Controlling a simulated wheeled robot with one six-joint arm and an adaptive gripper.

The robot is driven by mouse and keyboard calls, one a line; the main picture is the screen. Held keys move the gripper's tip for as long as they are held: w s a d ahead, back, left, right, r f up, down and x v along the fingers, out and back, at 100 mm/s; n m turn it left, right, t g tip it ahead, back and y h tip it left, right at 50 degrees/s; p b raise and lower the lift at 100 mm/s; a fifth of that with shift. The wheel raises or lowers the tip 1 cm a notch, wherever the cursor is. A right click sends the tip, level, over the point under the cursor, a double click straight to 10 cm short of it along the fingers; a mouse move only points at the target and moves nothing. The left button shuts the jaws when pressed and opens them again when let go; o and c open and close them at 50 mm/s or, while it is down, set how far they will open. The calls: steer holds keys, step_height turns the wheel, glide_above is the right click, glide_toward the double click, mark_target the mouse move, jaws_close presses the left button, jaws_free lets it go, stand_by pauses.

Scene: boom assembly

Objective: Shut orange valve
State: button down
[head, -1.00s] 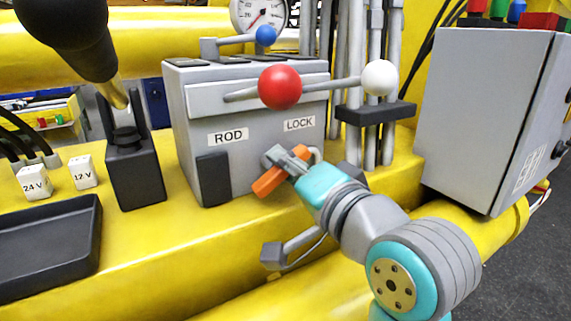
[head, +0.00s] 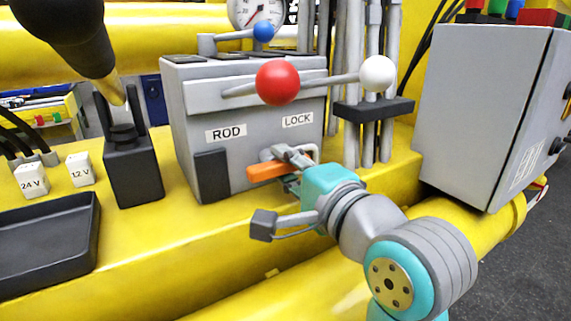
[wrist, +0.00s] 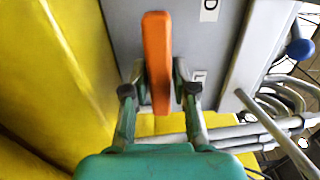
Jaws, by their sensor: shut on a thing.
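The orange valve handle (head: 268,171) is on the front of the grey control box, below the LOCK label. In the head view it lies close to level, its free end pointing left. In the wrist view the orange handle (wrist: 156,62) stands between the two fingers. My gripper (head: 291,163) is at the handle's right part and shut on it; in the wrist view my gripper (wrist: 158,90) has a finger on each side. The valve's pivot is hidden behind the handle and fingers.
The grey control box (head: 190,112) carries a red-knobbed lever (head: 278,83) and a white-knobbed lever (head: 377,73) above my gripper. Grey pipes (head: 352,140) and a grey cabinet (head: 480,110) stand to the right. A black tray (head: 45,240) lies at the left.

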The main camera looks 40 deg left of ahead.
steer(key=shift+f, duration=0.1)
steer(key=c, duration=1)
jaws_free()
steer(key=shift+c, duration=0.2)
steer(key=shift+d, duration=0.1)
steer(key=v, duration=1.2)
